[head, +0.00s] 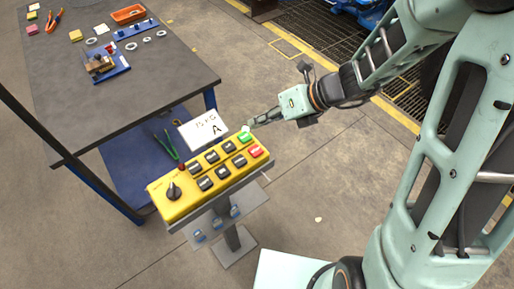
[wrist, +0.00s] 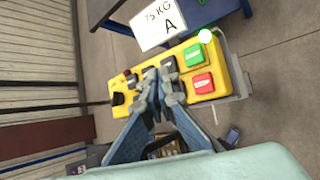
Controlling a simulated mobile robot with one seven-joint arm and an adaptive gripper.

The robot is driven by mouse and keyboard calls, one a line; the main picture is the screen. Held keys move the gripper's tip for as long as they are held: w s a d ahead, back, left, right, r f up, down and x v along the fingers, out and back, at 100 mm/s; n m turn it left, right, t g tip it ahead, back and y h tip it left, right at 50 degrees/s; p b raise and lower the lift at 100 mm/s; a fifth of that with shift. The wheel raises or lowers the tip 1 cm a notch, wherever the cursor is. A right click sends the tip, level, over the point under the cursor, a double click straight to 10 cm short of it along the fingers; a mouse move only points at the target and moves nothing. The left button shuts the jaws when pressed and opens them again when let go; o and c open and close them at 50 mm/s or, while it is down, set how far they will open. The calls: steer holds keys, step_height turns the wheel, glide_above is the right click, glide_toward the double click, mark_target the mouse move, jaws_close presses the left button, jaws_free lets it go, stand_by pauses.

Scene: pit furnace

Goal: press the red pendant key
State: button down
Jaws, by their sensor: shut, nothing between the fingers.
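The yellow pendant box (head: 178,207) lies tilted on a stand, with a black knob, several dark keys, a green key (head: 245,137) and the red key (head: 256,151) at its right end. In the wrist view the red key (wrist: 202,83) is fully visible, below the green key (wrist: 195,55). My gripper (head: 251,126) is shut and empty, near the box's far right end. In the wrist view my gripper (wrist: 158,90) overlaps the dark keys, to the left of the red key. I cannot tell its exact height above the box.
A white card (head: 203,130) marked with an A stands behind the box. A workbench (head: 110,95) with small parts and an orange tray (head: 128,14) is at the upper left. Open floor lies to the right.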

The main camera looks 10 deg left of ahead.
mark_target(258, 150)
steer(key=shift+f, duration=0.1)
step_height(258, 150, down, 9)
steer(key=b, duration=0.7)
steer(key=shift+r+b, duration=0.2)
steer(key=shift+b, duration=0.1)
steer(key=shift+f, duration=0.1)
stand_by(0.8)
steer(key=shift+f, duration=0.3)
steer(key=shift+f+b, duration=0.5)
stand_by(0.6)
steer(key=shift+r, duration=0.1)
steer(key=shift+r+p, duration=0.8)
steer(key=shift+p, duration=0.1)
